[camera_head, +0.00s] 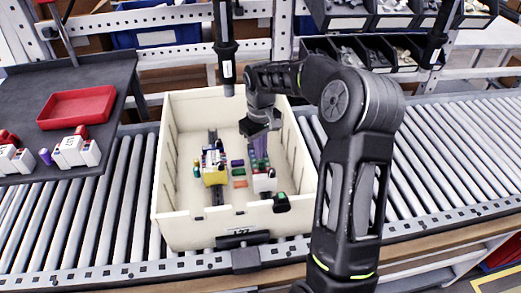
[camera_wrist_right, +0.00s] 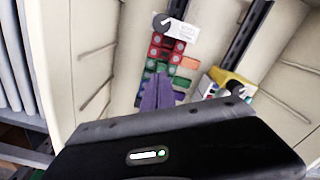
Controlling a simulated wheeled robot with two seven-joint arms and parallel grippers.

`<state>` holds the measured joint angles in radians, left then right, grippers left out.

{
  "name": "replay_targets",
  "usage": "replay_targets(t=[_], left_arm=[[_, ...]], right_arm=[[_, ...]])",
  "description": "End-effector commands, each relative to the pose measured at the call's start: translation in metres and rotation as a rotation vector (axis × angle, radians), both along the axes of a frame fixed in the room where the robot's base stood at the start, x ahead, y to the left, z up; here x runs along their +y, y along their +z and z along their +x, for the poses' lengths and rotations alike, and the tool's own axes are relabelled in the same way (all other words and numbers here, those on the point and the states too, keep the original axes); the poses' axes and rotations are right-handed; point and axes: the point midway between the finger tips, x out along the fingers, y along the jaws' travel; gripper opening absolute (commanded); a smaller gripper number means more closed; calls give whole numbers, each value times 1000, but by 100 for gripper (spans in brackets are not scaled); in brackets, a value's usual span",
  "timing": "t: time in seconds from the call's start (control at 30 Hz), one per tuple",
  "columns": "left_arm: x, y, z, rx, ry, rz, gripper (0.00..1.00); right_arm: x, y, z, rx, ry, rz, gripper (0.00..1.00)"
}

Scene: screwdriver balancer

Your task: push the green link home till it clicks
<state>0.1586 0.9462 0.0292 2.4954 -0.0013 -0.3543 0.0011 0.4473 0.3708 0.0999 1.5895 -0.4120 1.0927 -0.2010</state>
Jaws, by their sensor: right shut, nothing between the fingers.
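My right gripper (camera_head: 260,160) reaches down into the cream crate (camera_head: 300,165). Its purple fingers (camera_wrist_right: 165,92) are closed together and hold nothing. The fingertips are over the right-hand rail, beside a green link (camera_wrist_right: 155,67) that sits in the row next to red links (camera_wrist_right: 162,46). Whether the tips touch it, and whether it is fully seated, I cannot tell. Another green link (camera_head: 239,172) lies between the two rails, with an orange link (camera_head: 240,183) and a purple link (camera_head: 238,163). My left gripper is not in view.
A yellow-and-white block (camera_head: 214,176) sits on the left rail and a white block (camera_head: 264,182) on the right rail. The crate's walls stand around the gripper. A black screwdriver (camera_head: 226,60) hangs above the back wall. A red tray (camera_head: 77,106) is on the left side table.

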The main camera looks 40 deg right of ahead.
Motion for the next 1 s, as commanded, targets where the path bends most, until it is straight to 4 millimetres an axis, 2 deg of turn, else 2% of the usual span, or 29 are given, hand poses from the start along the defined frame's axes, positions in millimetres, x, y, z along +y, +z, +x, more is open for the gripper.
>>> replay_targets(t=[0.1, 0.47, 1.0], left_arm=[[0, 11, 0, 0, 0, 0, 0], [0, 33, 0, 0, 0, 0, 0], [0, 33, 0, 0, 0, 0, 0]], right_arm=[[0, 14, 0, -1, 0, -1, 0], [0, 43, 0, -1, 0, 0, 0], [0, 45, 0, -1, 0, 0, 0]])
